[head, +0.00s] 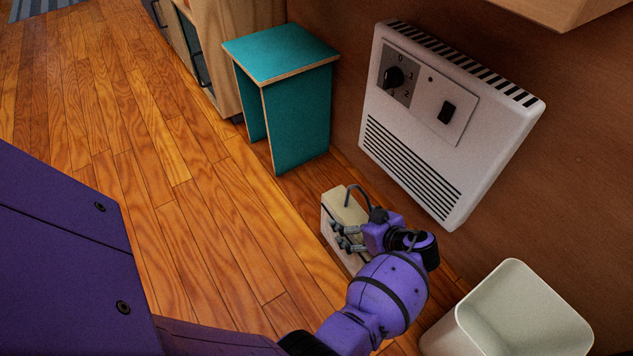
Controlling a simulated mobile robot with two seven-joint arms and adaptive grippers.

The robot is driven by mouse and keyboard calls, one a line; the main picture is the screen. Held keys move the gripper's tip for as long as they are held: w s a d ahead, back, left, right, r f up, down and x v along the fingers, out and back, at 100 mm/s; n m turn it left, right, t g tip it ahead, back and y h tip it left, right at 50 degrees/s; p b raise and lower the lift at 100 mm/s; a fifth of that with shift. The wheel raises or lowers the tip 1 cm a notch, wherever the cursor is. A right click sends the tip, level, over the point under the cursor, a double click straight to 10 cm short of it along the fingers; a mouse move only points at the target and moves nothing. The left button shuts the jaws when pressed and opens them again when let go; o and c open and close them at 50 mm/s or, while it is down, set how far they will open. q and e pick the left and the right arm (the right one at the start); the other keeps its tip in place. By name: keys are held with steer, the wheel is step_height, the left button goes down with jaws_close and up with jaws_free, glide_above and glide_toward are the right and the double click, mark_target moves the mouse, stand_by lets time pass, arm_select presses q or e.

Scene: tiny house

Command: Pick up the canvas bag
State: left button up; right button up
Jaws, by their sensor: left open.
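The canvas bag (345,212) is a small beige box-shaped bag with a dark curved handle on top. It stands on the wooden floor by the wall, below the heater. My left gripper (338,236) is open at the near side of the bag, with its dark fingers in front of the bag's body. I cannot tell whether the fingers touch it. My wrist hides the bag's right part. My right gripper is not in view.
A white wall heater (415,160) hangs above the bag. A teal stool (300,115) stands behind it, beside a wooden cabinet (230,45). A white bin (470,325) stands close to my left wrist at the lower right. The floor (150,150) to the left is clear.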

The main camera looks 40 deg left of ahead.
arm_select(q)
steer(key=shift+r, duration=0.1)
steer(key=c, duration=2.2)
